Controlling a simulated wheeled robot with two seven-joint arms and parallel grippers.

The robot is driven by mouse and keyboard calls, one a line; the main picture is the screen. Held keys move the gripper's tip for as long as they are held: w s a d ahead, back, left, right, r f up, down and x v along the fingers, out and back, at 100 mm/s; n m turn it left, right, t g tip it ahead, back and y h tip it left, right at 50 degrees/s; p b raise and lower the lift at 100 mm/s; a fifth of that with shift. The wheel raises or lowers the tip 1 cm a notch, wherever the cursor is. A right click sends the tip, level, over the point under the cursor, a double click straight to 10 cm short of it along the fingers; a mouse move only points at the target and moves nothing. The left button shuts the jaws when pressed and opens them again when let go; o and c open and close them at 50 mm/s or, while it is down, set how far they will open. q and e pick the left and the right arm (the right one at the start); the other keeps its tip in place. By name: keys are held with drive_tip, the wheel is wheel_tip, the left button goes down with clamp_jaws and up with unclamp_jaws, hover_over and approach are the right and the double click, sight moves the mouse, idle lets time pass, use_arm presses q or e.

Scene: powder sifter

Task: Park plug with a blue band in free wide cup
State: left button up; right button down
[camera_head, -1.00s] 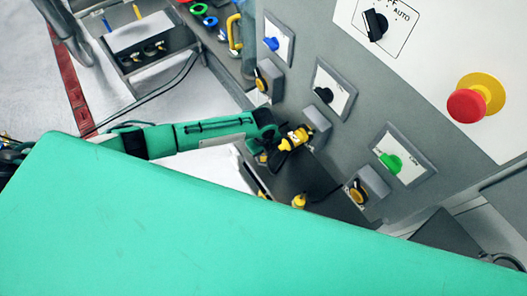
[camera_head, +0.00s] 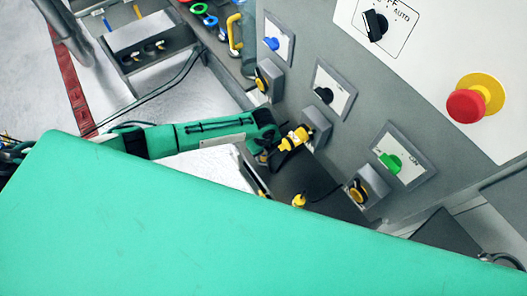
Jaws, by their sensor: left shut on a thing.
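My left gripper (camera_head: 272,150) reaches in from the left, below the grey panel. It is shut on a yellow plug (camera_head: 295,138), at the plug's lower left end. The plug's other end points up and right, against or just in front of the middle grey socket block (camera_head: 317,122); I cannot tell how far in it sits. No blue band can be made out on it. A grey holder (camera_head: 145,48) with dark round openings stands at the upper left; I cannot tell which are wide cups. My right gripper is not in view.
Other socket blocks hold yellow-and-black plugs, one upper (camera_head: 266,80) and one lower right (camera_head: 362,190). Another yellow piece (camera_head: 299,200) is low in the middle. Blue (camera_head: 272,44), black and green knobs and a red emergency button (camera_head: 467,105) project from the panel. My green body covers the foreground.

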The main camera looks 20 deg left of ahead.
use_arm(q)
drive_tip(key=shift+f+b, duration=0.4)
drive_tip(key=shift+f, duration=0.25)
drive_tip(key=o, duration=1.3)
drive_tip(key=shift+o, duration=0.2)
drive_tip(key=shift+r+b, duration=0.3)
drive_tip(key=shift+r, duration=0.3)
wheel_tip(320, 180, up, 12)
drive_tip(key=b, duration=0.3)
drive_tip(key=shift+f+b, duration=0.15)
drive_tip(key=shift+b, duration=0.2)
drive_tip(key=shift+r, duration=0.45)
